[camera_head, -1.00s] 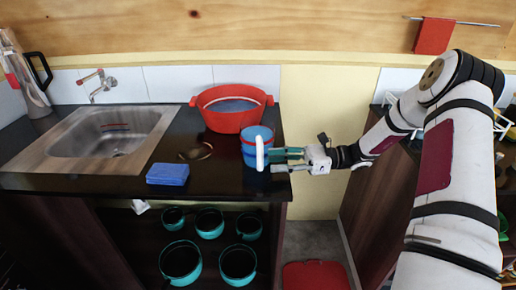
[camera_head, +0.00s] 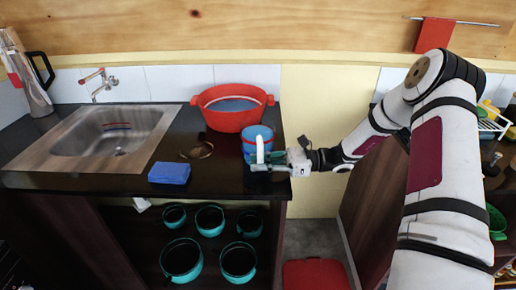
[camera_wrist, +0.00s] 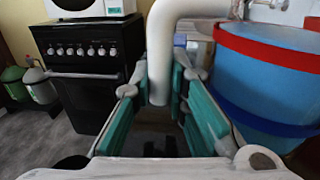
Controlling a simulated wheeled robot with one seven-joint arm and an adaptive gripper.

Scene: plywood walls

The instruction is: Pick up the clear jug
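No plainly clear jug shows. A blue jug (camera_head: 251,143) with a red band and a white handle (camera_head: 260,149) stands upright on the dark counter near its right end. In the wrist view the jug's blue wall (camera_wrist: 262,82) is at the right. Its white handle (camera_wrist: 160,60) hangs down between the fingers. My gripper (camera_head: 265,160) is at the handle, with its teal fingers apart. In the wrist view my gripper (camera_wrist: 160,85) has one finger on each side of the handle and does not look closed on it.
A red basin (camera_head: 231,118) stands behind the jug. A blue sponge (camera_head: 169,173) and a small round dish (camera_head: 196,150) lie to the left. A sink (camera_head: 110,138) and a grey pitcher (camera_head: 25,80) are farther left. Several teal pots (camera_head: 181,260) sit below.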

